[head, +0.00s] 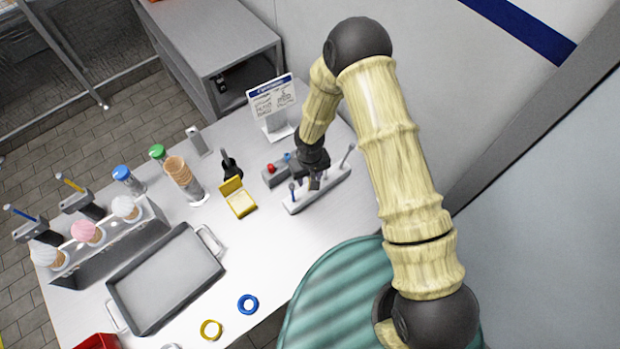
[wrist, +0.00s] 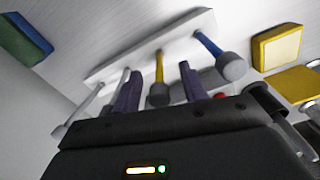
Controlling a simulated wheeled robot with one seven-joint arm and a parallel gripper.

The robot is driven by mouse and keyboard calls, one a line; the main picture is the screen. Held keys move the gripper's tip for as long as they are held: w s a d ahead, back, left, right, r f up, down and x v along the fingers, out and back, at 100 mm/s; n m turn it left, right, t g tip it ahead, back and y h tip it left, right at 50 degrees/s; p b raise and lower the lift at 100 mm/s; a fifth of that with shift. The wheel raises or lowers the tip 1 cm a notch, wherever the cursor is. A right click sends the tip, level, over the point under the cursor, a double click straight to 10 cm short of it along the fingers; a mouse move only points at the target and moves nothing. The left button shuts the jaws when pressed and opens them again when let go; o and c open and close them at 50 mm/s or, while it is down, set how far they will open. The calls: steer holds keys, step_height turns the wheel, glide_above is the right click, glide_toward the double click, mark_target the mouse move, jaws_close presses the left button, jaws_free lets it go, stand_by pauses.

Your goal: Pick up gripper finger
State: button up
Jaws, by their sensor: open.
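A pale rack (head: 300,204) stands on the white table, and it also shows in the wrist view (wrist: 110,66). Several slim pieces with rounded grey ends stand in it: one with a yellow shaft (wrist: 159,66), one with a blue shaft (wrist: 208,43) and a pale grey one (wrist: 88,106). These look like the gripper fingers. My gripper (wrist: 160,72) is open, its two dark purple fingers on either side of the yellow-shafted piece. I cannot tell whether they touch it. In the head view my gripper (head: 315,182) is low over the rack and hides part of it.
A grey block with a red knob (head: 271,168) sits just behind the rack. A sign (head: 272,102) stands behind. A grey tray (head: 165,280) lies at front left.

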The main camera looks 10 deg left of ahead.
steer(key=shift+c, duration=0.4)
jaws_close()
steer(key=shift+r, duration=0.15)
step_height(320, 180, up, 10)
steer(key=b, duration=0.2)
steer(key=shift+b, duration=0.4)
stand_by(0.4)
